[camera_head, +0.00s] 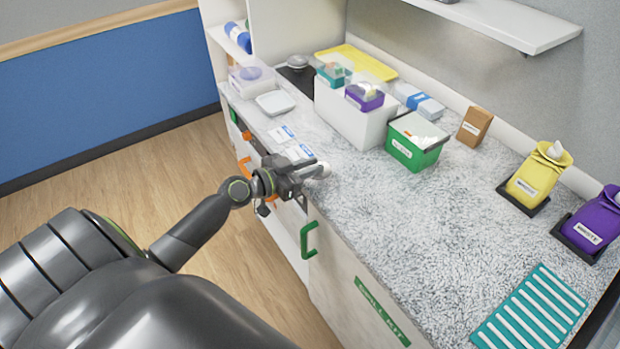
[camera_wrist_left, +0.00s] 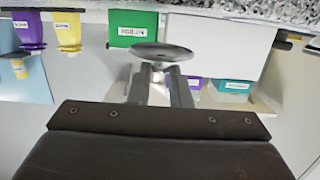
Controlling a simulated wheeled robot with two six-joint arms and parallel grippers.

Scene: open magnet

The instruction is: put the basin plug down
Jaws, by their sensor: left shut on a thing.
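My left gripper (camera_head: 305,172) reaches in over the front edge of the speckled counter (camera_head: 400,240). My right gripper is not in view.
A green box (camera_head: 417,140), a white box (camera_head: 350,115) and a brown box (camera_head: 474,126) stand toward the back. Yellow (camera_head: 538,175) and purple (camera_head: 597,220) containers and a teal ribbed mat (camera_head: 532,310) lie right. The counter's middle is clear.

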